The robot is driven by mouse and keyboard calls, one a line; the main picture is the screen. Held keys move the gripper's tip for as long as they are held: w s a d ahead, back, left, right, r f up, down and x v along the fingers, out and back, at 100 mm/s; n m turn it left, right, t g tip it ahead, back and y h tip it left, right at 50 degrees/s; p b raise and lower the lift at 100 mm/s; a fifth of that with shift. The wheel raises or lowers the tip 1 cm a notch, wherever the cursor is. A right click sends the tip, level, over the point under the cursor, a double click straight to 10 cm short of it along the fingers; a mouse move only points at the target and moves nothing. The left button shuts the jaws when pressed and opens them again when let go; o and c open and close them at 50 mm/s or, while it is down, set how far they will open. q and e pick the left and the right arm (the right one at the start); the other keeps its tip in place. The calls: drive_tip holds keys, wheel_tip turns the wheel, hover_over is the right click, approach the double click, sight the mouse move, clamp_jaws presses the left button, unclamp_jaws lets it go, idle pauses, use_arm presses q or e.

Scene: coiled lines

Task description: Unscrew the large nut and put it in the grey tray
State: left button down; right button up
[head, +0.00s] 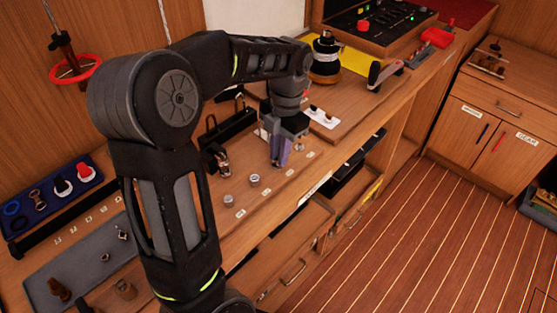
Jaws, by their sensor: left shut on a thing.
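My left gripper (281,158) reaches down to the wooden bench at the far end of a short row of fittings. It is shut on what appears to be the large nut, which its fingers hide. Two smaller round metal fittings stand in the same row, a middle one (254,180) and a nearer one (228,200), each beside a small label. A flat grey tray (62,262) lies at the lower left, partly hidden by my left arm, with several small metal parts on it. My right gripper is not in view.
A blue holder (50,207) with rings and knobs stands at the left. A black rack (228,130) stands behind the row. A lamp-like brass and black object (325,60) and a control panel (375,22) are farther back. The bench's front edge drops to the floor.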

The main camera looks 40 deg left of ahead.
use_arm(q)
drive_tip(key=shift+r, duration=0.3)
idle(0.4)
drive_tip(key=shift+r+p, duration=2.1)
drive_tip(key=shift+r, duration=0.15)
drive_tip(key=shift+w+d+f+m, duration=0.2)
drive_tip(key=shift+w+d+m, duration=0.2)
drive_tip(key=shift+m, duration=0.6)
drive_tip(key=w+d+m, duration=0.1)
drive_tip(key=d+m, duration=0.1)
drive_tip(key=m, duration=0.2)
drive_tip(key=w+d+f+m+t, duration=0.1)
drive_tip(key=w+d+m, duration=0.1)
drive_tip(key=m, duration=0.3)
drive_tip(key=w+d+f+m+y, duration=0.1)
drive_tip(key=d+m, duration=0.1)
drive_tip(key=m, duration=0.3)
drive_tip(key=shift+w+f, duration=0.25)
drive_tip(key=w+d+f+m+t, duration=0.1)
drive_tip(key=d+m, duration=0.3)
drive_tip(key=m, duration=0.5)
drive_tip(key=w+d+f+m+h, duration=0.1)
drive_tip(key=w+d+m, duration=0.2)
drive_tip(key=m, duration=0.6)
drive_tip(key=shift+d+f+t, duration=0.4)
drive_tip(key=shift+d, duration=0.8)
drive_tip(key=shift+w, duration=0.1)
